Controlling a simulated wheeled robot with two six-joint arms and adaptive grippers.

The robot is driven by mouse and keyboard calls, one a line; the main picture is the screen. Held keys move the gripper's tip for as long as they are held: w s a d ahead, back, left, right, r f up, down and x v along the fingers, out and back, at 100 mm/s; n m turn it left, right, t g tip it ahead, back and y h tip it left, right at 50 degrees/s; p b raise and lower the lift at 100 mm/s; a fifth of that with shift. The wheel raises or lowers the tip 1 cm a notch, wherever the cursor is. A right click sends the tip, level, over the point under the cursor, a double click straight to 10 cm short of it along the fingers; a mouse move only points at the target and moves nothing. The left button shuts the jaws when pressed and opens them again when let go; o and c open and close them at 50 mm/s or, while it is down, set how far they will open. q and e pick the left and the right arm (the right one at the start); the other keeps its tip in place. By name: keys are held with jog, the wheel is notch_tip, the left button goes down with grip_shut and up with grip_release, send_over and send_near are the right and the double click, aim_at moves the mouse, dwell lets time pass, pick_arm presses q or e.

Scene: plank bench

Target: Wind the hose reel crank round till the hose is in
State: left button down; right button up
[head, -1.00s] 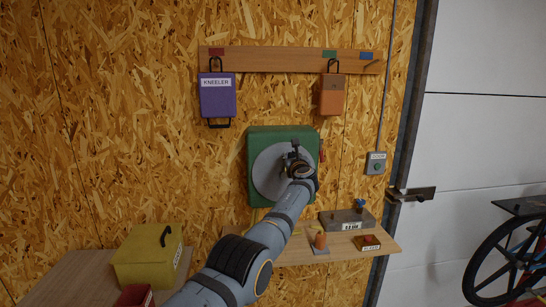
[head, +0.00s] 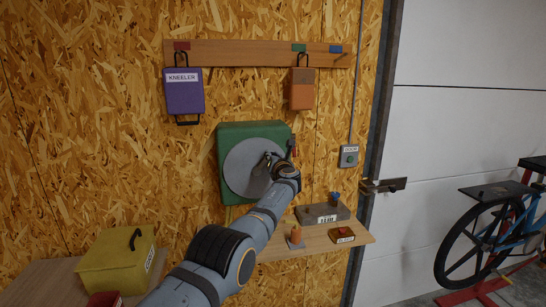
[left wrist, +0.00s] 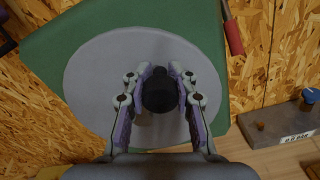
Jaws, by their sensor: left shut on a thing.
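The hose reel is a green box (head: 230,190) on the chipboard wall with a round grey disc (head: 240,172) on its front. Both also show in the left wrist view, the green box (left wrist: 75,45) behind the grey disc (left wrist: 95,65). My left gripper (head: 268,162) is at the right part of the disc. In the left wrist view my left gripper (left wrist: 159,92) has its fingers either side of a dark crank knob (left wrist: 159,90) and is shut on it. The crank arm is hidden behind the knob and fingers. No hose shows. My right gripper is not in view.
A shelf (head: 290,249) below the reel holds a grey box (head: 322,214), an orange item (head: 296,236) and a small red box (head: 341,235). A purple kneeler (head: 184,92) and an orange-brown case (head: 302,92) hang above. A yellow box (head: 115,262) stands lower left.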

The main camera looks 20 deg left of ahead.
pick_arm(q)
jog(key=shift+d+f, duration=0.1)
jog(key=shift+f, duration=0.15)
jog(key=c, duration=1.3)
grip_release()
jog(key=shift+f, duration=0.1)
jog(key=shift+o, duration=1.4)
jog(key=shift+w, duration=0.1)
jog(key=shift+r, duration=0.3)
